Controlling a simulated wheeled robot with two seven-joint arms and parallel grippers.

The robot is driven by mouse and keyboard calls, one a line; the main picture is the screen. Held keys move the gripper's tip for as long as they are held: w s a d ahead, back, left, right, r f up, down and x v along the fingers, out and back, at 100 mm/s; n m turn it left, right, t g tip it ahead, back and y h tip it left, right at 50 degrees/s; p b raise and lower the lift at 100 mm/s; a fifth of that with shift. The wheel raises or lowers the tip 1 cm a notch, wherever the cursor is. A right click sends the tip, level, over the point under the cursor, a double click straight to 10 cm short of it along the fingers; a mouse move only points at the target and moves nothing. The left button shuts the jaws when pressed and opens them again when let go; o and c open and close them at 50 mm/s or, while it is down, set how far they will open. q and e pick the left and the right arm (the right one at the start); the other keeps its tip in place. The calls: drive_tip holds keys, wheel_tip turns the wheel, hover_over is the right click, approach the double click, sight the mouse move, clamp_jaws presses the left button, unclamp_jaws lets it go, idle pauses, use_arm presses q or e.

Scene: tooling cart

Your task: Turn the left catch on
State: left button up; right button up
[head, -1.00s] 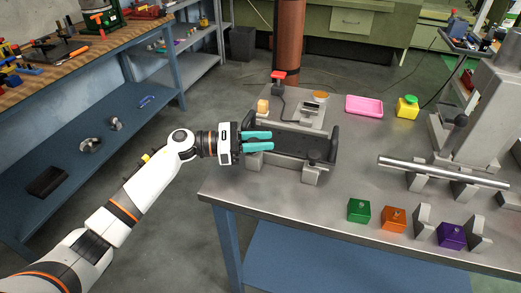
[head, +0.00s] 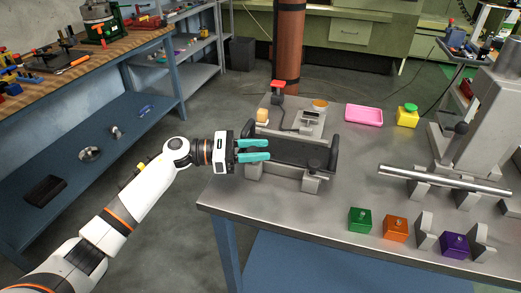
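A dark, shallow fixture (head: 290,152) with raised black ends sits on grey blocks near the left end of the steel cart top (head: 330,210). A round black knob (head: 315,163) shows at its front right. No separate left catch can be made out; the left end of the fixture is partly covered by my gripper. My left gripper (head: 268,149) is at that left end, with its two teal fingers pointing right and a gap between them. I see nothing held in the gap. Whether the fingers touch the fixture cannot be told. My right gripper is not in view.
Behind the fixture stand a red-topped switch (head: 277,86) and a small grey box (head: 311,118). A pink tray (head: 364,115) and a yellow box (head: 407,116) are at the back. Green (head: 360,219), orange (head: 396,228) and purple (head: 455,245) blocks line the front. A metal bar (head: 445,180) lies right.

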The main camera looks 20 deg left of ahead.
use_arm(q)
drive_tip(key=b+v, duration=0.2)
drive_tip(key=v, duration=0.8)
drive_tip(key=shift+f, duration=0.1)
drive_tip(key=shift+s+a, duration=0.2)
drive_tip(key=shift+a, duration=0.35)
